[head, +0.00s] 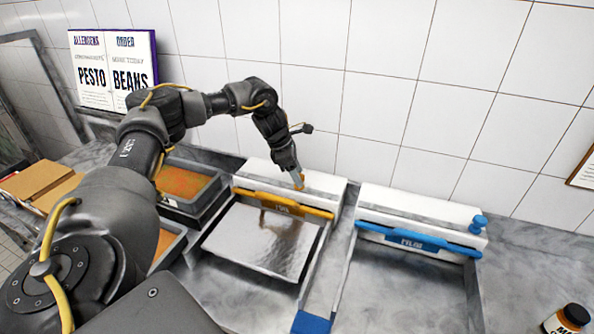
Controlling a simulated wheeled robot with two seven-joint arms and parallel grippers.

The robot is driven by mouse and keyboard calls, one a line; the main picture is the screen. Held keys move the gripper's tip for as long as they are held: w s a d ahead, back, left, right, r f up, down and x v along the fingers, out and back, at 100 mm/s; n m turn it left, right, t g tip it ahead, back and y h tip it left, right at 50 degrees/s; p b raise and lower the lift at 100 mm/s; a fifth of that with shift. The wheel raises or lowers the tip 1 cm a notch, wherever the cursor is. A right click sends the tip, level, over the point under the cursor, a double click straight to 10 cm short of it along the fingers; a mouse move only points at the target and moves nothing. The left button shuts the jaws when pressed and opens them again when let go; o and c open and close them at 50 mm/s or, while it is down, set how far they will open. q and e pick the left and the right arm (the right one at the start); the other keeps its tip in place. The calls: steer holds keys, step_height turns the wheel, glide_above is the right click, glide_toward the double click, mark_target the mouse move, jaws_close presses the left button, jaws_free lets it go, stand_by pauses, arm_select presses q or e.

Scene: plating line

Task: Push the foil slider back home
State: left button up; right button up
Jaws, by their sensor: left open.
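The foil dispenser is a white box (326,187) against the tiled wall, with an orange bar (284,205) along its front. A sheet of shiny foil (262,243) lies in front of it. A small orange piece (299,181), which looks like the foil slider, shows about midway along the box, away from both ends. My left gripper (297,175) reaches down over the box from behind and is right at this piece, partly covering it. It is open; whether it touches the slider I cannot tell. My right gripper is out of view.
A film dispenser (411,203) with a blue bar (412,239) and a blue knob (478,223) at its right end stands to the right. Food trays (207,176) stand left, partly behind my arm. A dark-capped bottle (568,322) is at bottom right.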

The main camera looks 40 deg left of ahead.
arm_select(q)
steer(key=shift+f, duration=0.1)
jaws_close()
steer(key=w+d, duration=0.1)
steer(key=d, duration=0.2)
steer(key=w+d, duration=0.1)
steer(key=d, duration=0.2)
steer(key=w+d, duration=0.1)
steer(key=d, duration=0.2)
steer(key=shift+w+d+b, duration=0.15)
steer(key=shift+d+b, duration=0.05)
steer(key=shift+b, duration=0.15)
steer(key=shift+c, duration=1.1)
jaws_free()
steer(key=shift+o, duration=1.1)
steer(key=shift+w+d, duration=0.1)
steer(key=shift+d, duration=0.1)
steer(key=shift+a, duration=0.1)
